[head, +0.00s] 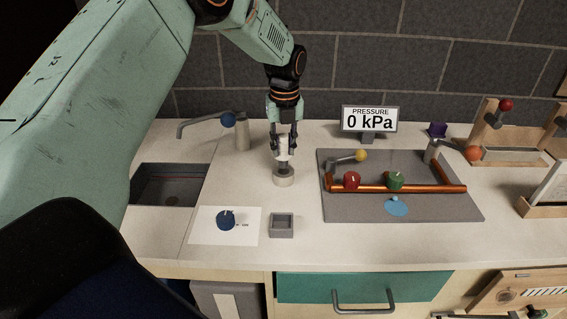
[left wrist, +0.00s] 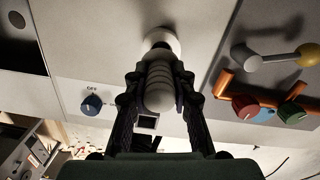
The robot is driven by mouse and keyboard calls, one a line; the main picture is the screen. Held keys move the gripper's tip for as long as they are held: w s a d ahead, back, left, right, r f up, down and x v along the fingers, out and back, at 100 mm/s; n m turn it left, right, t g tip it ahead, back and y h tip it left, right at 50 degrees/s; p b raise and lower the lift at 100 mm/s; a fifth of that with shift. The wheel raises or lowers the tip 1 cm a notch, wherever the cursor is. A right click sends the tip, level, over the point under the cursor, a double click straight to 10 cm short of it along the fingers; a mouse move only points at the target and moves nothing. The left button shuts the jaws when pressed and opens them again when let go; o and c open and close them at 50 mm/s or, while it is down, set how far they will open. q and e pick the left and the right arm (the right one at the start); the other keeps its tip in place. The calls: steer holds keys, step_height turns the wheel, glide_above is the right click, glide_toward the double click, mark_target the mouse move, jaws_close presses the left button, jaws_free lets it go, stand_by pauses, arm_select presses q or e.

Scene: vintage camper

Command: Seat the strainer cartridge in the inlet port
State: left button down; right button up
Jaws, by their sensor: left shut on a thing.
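The pale, ribbed strainer cartridge (head: 283,144) is upright between the fingertips of my left gripper (head: 283,147). The left wrist view shows the cartridge (left wrist: 160,85) clasped between both dark fingers. The inlet port, a short round pale fitting (head: 284,179), stands on the counter directly below it. The port also shows beyond the cartridge in the left wrist view (left wrist: 168,42). The cartridge's lower end is at or just above the port's mouth; I cannot tell whether it is inside. My right gripper is not in view.
A faucet with a blue knob (head: 228,120) and a sink (head: 165,185) are left. A blue dial (head: 226,220) and a small grey square holder (head: 281,226) stand in front. A grey panel with copper pipe and valves (head: 440,205) lies right. A pressure sign (head: 370,119) reads 0 kPa.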

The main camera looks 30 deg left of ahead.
mark_target(284, 160)
arm_select(q)
step_height(284, 160, down, 4)
steer(key=shift+f, duration=0.3)
steer(key=shift+f, duration=0.1)
steer(key=c, duration=1.3)
jaws_free()
steer(key=shift+o, duration=0.9)
steer(key=r, duration=1.2)
steer(key=shift+s+d+r, duration=0.1)
steer(key=shift+d+r, duration=0.05)
steer(key=shift+d, duration=0.05)
